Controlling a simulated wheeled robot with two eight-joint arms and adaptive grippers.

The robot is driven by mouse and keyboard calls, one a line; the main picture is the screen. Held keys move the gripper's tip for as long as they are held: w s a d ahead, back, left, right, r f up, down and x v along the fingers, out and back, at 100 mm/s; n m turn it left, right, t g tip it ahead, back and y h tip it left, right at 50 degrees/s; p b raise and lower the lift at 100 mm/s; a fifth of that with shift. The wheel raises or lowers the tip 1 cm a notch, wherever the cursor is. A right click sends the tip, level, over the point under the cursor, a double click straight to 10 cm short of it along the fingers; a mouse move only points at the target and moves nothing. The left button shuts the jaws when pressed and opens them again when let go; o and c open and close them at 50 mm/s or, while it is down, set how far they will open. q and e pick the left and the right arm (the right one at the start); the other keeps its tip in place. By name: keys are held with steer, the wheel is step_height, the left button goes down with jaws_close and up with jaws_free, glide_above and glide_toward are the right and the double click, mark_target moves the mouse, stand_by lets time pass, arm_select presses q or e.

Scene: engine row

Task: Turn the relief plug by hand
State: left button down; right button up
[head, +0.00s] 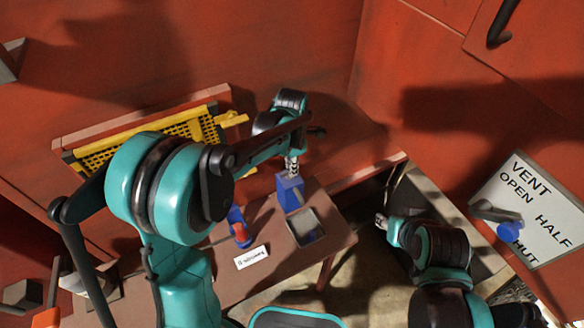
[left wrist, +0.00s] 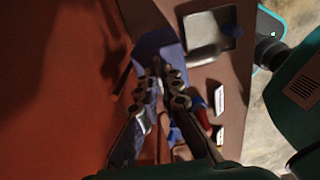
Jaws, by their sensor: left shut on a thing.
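A blue block (head: 290,194) stands on the brown bench top. My left gripper (head: 292,167) comes down on its top from above. In the left wrist view the two metal fingers (left wrist: 166,84) are close together over the blue block (left wrist: 158,46). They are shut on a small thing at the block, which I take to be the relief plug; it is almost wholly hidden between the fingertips. My right gripper (head: 382,222) is off to the right of the bench, away from the block; its fingers are too small to read.
On the bench (head: 335,233) are a grey square tray (head: 305,228), a red-and-blue fitting (head: 240,232) and a white label (head: 252,257). A yellow perforated panel (head: 95,157) stands behind. At right is a vent sign (head: 535,215) with a blue-tipped lever (head: 508,230).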

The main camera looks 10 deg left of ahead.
arm_select(q)
steer(key=shift+s+f+n, duration=0.2)
steer(key=shift+f+n, duration=0.1)
steer(key=shift+n, duration=0.1)
steer(key=c, duration=1.7)
jaws_free()
steer(key=shift+w, duration=0.1)
steer(key=shift+w+r, duration=0.1)
steer(key=shift+r, duration=0.05)
steer(key=shift+r, duration=0.3)
step_height(320, 180, up, 11)
steer(key=shift+r, duration=0.15)
